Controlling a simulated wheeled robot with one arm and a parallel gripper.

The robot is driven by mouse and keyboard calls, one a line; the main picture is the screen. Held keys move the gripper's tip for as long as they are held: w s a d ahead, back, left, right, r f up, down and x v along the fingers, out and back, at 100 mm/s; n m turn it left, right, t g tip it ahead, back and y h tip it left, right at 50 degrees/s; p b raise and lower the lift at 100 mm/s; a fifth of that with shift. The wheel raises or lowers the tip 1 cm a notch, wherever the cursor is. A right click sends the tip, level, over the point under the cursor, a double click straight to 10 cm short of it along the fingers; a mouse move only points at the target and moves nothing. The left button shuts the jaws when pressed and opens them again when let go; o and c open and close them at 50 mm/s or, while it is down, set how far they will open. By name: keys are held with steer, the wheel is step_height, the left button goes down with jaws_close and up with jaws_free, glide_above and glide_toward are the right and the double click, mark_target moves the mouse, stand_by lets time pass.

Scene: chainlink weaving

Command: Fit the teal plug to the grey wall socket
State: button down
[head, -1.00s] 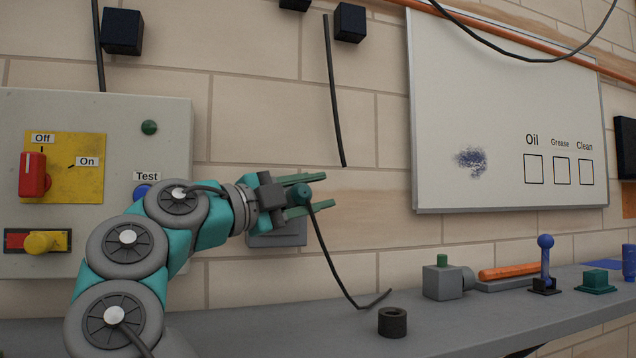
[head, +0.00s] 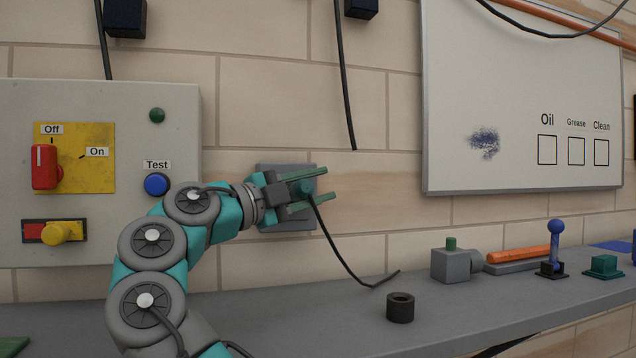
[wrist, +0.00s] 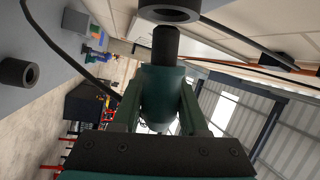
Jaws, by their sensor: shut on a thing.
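My gripper (head: 322,188) is shut on the teal plug (head: 302,188), its fingers pointing right along the wall. A black cable runs from the plug down to the bench. The grey wall socket (head: 290,225) is a square plate on the wall, right of the control panel, partly hidden behind my gripper. In the wrist view the plug (wrist: 160,95) lies between the fingers, its dark tip (wrist: 165,42) pointing at a grey ring with a hole (wrist: 168,12), which looks like the socket's mouth. The tip looks just short of the hole; I cannot tell whether they touch.
A control panel (head: 120,110) with switches is close on the left. A black ring (head: 400,307) lies on the grey bench (head: 330,325) below. A loose black cable (head: 345,90) hangs above. The wall right of my gripper is bare up to the whiteboard (head: 520,90).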

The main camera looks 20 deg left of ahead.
steer(key=shift+w+a+f+p, duration=0.1)
steer(key=shift+w+a+p, duration=0.35)
steer(key=shift+w, duration=0.2)
steer(key=shift+w+a+f+p, duration=0.1)
steer(key=shift+w+a+p, duration=0.3)
steer(key=shift+w, duration=0.2)
steer(key=shift+w+a+f, duration=0.15)
steer(key=shift+w, duration=0.15)
steer(key=shift+c, duration=1.8)
jaws_free()
steer(key=v, duration=0.7)
steer(key=shift+s+a, duration=0.2)
steer(key=shift+s, duration=0.05)
steer(key=shift+f, duration=0.1)
